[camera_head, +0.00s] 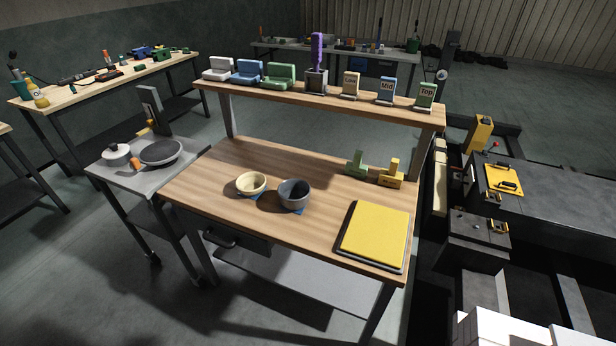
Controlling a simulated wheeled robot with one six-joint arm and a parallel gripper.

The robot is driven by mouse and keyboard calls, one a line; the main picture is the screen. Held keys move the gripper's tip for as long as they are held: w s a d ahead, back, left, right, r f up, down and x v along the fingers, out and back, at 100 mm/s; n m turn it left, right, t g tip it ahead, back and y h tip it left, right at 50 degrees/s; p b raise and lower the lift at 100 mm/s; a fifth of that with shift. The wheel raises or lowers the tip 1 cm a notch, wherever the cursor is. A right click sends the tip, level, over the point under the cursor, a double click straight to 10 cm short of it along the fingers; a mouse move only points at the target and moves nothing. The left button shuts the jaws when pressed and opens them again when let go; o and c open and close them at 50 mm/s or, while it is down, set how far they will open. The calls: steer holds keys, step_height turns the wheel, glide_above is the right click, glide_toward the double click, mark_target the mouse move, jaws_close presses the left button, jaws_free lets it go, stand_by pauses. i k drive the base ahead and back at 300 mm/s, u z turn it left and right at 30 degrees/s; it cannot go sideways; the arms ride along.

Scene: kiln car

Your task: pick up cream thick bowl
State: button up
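The cream thick bowl (251,184) stands upright on the wooden workbench (215,165), left of its middle. A dark grey bowl (294,193) stands close to its right, with a dark shadow between them. The inside of the cream bowl shows and looks empty. A bit of blue shows at the foot of each bowl. My gripper is not in view.
A yellow board (374,235) lies at the bench's right front. Green (356,163) and yellow (391,175) blocks stand behind it. A raised shelf (300,91) holds several coloured stands. A grey side table (130,177) holds a pan (160,152). The bench's left front is clear.

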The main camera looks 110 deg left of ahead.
mark_target(252, 186)
steer(key=k, duration=0.3)
steer(key=u, duration=3.9)
steer(key=k, duration=0.2)
steer(key=u, duration=0.7)
steer(key=i, duration=0.75)
steer(key=u, duration=0.9)
steer(key=i, duration=0.85)
steer(key=z, duration=0.35)
steer(key=i, duration=0.8)
steer(key=z, duration=1.2)
steer(key=i, duration=0.3)
steer(key=z, duration=0.2)
